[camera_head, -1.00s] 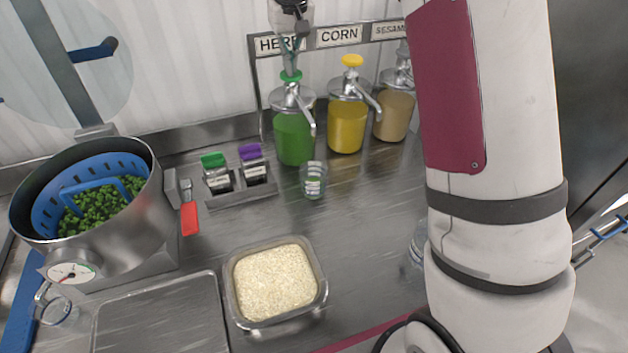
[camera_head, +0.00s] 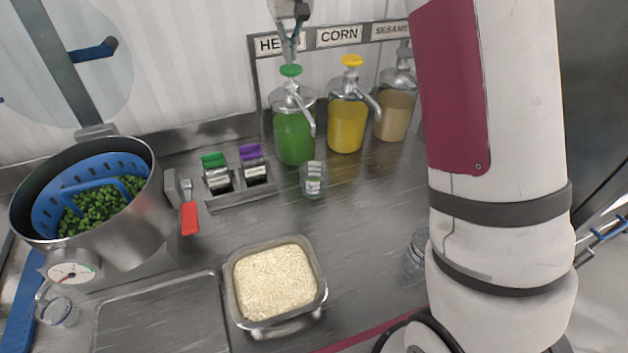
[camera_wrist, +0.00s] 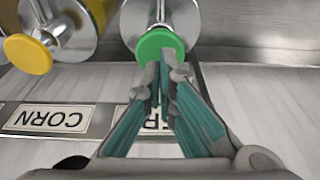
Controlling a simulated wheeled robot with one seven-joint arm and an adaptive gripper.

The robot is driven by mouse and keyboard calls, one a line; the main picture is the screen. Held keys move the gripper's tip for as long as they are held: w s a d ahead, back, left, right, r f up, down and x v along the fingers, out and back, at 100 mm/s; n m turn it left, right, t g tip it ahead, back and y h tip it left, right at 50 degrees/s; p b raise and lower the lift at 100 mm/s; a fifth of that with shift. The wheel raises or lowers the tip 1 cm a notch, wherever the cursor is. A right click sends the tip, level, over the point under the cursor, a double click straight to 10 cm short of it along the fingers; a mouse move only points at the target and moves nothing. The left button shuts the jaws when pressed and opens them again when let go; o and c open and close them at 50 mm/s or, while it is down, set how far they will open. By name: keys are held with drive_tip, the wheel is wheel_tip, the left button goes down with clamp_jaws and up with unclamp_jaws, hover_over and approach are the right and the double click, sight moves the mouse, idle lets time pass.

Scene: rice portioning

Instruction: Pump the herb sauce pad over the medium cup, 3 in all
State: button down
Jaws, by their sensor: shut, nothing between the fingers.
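The herb sauce pump is a clear jar of green sauce (camera_head: 294,139) with a metal lid and spout. Its round green pad (camera_head: 291,70) is on top and also shows in the wrist view (camera_wrist: 160,45). My gripper (camera_head: 290,58) is shut and empty, pointing down right above the pad. In the wrist view its fingertips (camera_wrist: 164,72) overlap the pad's near edge; I cannot tell whether they touch. A small clear cup (camera_head: 313,180) stands upright on the counter under the herb spout. Its contents are too small to make out.
The corn dispenser (camera_head: 346,126) with a yellow pad and the sesame dispenser (camera_head: 393,115) stand to the right. A rack with green and purple lids (camera_head: 240,193), a pot of greens (camera_head: 150,215) and a rice container (camera_head: 232,290) are around. Counter right of the rice is mostly clear.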

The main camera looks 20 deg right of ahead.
sight(291, 68)
drive_tip(key=shift+f, duration=0.15)
drive_tip(key=shift+f, duration=1.85)
drive_tip(key=shift+r, duration=2)
drive_tip(key=shift+r, duration=0.1)
drive_tip(key=shift+r, duration=2.9)
